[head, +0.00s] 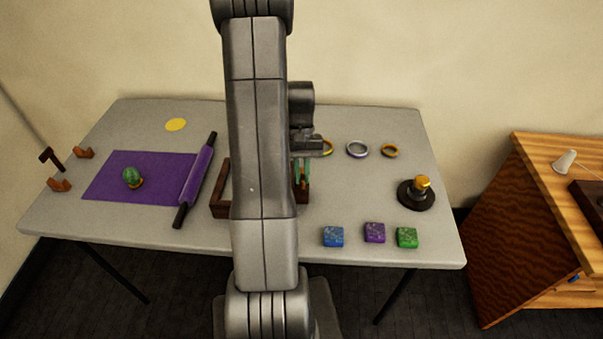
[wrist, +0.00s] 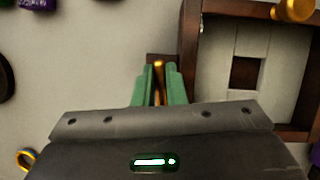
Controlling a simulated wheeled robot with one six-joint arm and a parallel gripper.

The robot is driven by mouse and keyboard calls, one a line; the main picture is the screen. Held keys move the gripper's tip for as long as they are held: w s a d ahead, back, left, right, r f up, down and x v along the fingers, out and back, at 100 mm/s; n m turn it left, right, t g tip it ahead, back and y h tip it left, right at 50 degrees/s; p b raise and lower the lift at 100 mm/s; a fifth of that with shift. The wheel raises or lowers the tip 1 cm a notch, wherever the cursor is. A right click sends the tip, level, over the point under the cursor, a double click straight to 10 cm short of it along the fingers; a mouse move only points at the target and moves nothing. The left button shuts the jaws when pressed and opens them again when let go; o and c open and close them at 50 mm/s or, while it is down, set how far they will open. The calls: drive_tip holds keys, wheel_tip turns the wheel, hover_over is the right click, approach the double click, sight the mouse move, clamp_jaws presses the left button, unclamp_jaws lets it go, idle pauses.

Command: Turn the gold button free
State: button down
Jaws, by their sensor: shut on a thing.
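My gripper (wrist: 158,85) has two green fingers shut on a narrow gold piece, which I take for the gold button (wrist: 158,72). The gold button stands at a small brown block (wrist: 163,58) beside the wooden box (wrist: 187,45). Only a thin strip of it shows between the fingers. In the head view my green fingers (head: 301,172) are at the right end of the wooden box (head: 220,190), and my arm hides much of the box. A gold knob (wrist: 293,9) shows at the box's corner in the wrist view.
A black stand with a gold top (head: 422,184) is on the right. Several rings lie behind, including a silver-and-purple one (head: 357,149). Blue (head: 333,236), purple (head: 375,232) and green (head: 407,237) blocks line the front. A purple mat (head: 115,178) and roller (head: 196,178) lie left.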

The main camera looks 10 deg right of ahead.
drive_tip(key=shift+m+y, duration=0.3)
drive_tip(key=shift+m, duration=0.4)
drive_tip(key=c, duration=1.5)
unclamp_jaws()
drive_tip(key=b+v, duration=0.1)
drive_tip(key=v, duration=1.3)
drive_tip(key=shift+s+d, duration=0.1)
drive_tip(key=shift+s, duration=0.1)
drive_tip(key=p+x, duration=0.1)
drive_tip(key=x, duration=1.3)
drive_tip(key=shift+w, duration=0.15)
